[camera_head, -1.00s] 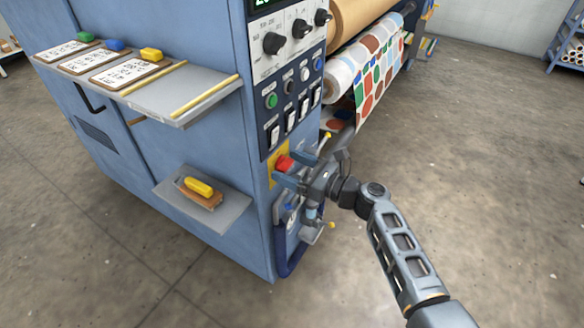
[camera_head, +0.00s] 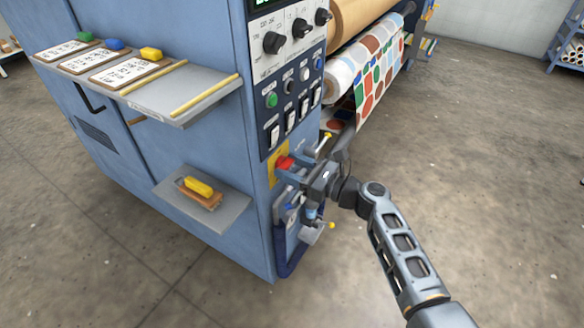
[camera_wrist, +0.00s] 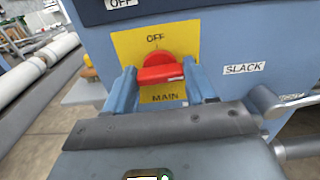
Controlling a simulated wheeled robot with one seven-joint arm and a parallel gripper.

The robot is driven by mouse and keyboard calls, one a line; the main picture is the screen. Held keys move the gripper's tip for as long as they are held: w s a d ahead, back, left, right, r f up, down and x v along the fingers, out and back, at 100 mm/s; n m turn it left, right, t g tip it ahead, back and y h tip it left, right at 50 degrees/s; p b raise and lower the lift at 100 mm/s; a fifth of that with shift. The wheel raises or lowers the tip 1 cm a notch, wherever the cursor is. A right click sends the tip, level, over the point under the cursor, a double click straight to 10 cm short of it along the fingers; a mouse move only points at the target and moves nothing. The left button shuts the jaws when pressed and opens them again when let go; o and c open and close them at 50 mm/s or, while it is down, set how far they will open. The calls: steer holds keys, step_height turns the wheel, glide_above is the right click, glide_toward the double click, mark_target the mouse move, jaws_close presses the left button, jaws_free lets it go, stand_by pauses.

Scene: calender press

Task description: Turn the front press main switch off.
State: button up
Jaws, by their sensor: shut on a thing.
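The main switch (camera_wrist: 160,68) is a red rotary knob with a bar handle on a yellow plate (camera_wrist: 128,45). The plate is marked OFF above and MAIN below. In the wrist view the handle lies nearly level, across the picture, not towards the OFF mark. My gripper (camera_wrist: 160,82) is shut on the handle, one blue finger at each end of it. In the head view my gripper (camera_head: 288,169) is at the press's front corner and partly hides the red switch (camera_head: 283,161).
A SLACK label (camera_wrist: 246,69) and a metal lever (camera_wrist: 280,101) are right of the switch. Rocker switches (camera_head: 291,118) sit above it. A small shelf (camera_head: 226,212) with a yellow-handled brush juts out at left. Floor at right is open.

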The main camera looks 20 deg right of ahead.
steer(key=shift+f+n+b, duration=0.15)
steer(key=shift+n+b, duration=6.55)
steer(key=shift+n, duration=2)
steer(key=shift+a, duration=0.1)
steer(key=o, duration=1)
steer(key=shift+o, duration=0.2)
steer(key=p+v, duration=0.1)
steer(key=v, duration=0.7)
